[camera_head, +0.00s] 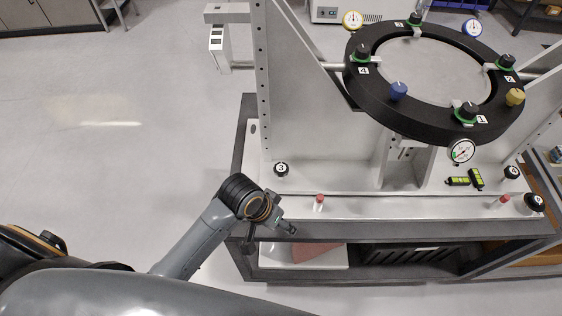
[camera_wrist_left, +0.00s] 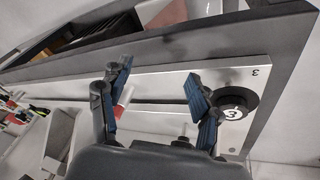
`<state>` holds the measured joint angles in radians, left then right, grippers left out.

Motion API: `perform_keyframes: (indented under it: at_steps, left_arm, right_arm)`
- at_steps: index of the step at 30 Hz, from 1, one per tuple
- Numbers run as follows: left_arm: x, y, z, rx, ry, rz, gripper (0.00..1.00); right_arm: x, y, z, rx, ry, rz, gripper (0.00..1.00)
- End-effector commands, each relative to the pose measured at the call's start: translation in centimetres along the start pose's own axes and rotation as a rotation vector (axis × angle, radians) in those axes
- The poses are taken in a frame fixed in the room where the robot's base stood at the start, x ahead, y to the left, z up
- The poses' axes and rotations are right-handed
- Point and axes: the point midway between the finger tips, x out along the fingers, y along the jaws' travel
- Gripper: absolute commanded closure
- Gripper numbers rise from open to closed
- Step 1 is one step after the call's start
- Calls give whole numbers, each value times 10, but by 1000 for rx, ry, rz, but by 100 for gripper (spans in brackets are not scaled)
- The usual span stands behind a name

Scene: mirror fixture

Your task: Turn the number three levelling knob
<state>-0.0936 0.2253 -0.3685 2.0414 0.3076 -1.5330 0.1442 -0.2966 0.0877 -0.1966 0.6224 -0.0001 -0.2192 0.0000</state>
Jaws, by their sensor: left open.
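A round black knob with a white disc marked 3 (camera_head: 281,169) stands on the left front of the white base plate. It also shows in the left wrist view (camera_wrist_left: 233,107), beside a small printed 3 on the plate. My left gripper (camera_head: 270,237) is over the front edge of the plate, nearer to me than the knob. In the left wrist view my left gripper (camera_wrist_left: 158,85) is open, with nothing between its fingertips that I can see it hold. The knob is just outside its right finger, partly behind it. My right gripper is out of view.
A red-capped post (camera_head: 319,200) stands on the plate's front strip, to the right of the gripper. A black ring (camera_head: 365,95) with several knobs and dial gauges is raised above the plate. Other black knobs (camera_head: 534,203) are at the right. Open floor lies left.

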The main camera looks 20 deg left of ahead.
Motion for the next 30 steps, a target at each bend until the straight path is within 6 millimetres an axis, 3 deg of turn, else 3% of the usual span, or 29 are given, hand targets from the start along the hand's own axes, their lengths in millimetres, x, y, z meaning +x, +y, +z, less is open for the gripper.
perform_keyframes:
  at_steps: [1,7,15,19,23,26,30]
  left_arm:
    - [-5,3,-20,26,-1,11,37]
    - [-31,10,-84,113,-85,34,37]
    - [-95,-24,-147,128,-240,-72,37]
    - [-124,-41,-165,100,-287,-123,37]
    - [-140,-51,-173,78,-313,-151,37]
    - [-142,-54,-174,71,-322,-158,37]
    - [-128,-56,-168,69,-325,-158,37]
  right_arm:
    - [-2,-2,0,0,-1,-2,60]
    - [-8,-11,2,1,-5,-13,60]
    - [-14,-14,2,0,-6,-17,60]
    - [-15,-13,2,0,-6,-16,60]
    - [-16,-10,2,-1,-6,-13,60]
    - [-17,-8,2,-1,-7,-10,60]
    - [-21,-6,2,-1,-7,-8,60]
